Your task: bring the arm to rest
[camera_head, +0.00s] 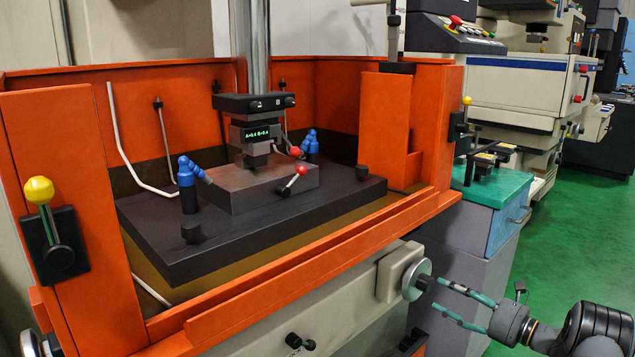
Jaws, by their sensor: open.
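My gripper (458,305) is at the lower right, at the end of my dark arm. Its two teal fingers are spread apart and point left, with nothing visible between them. The fingertips are close to the round metal handwheel (414,279) on the machine's front; I cannot tell whether they touch its dark knob (425,283). The rest of my arm runs out of the picture at the lower right corner.
The orange tank (300,285) holds a dark work table (345,192) with a grey block (262,189) and blue nozzles (187,185). A teal-topped cabinet (488,190) stands behind my gripper. Green floor (570,230) is open at the right.

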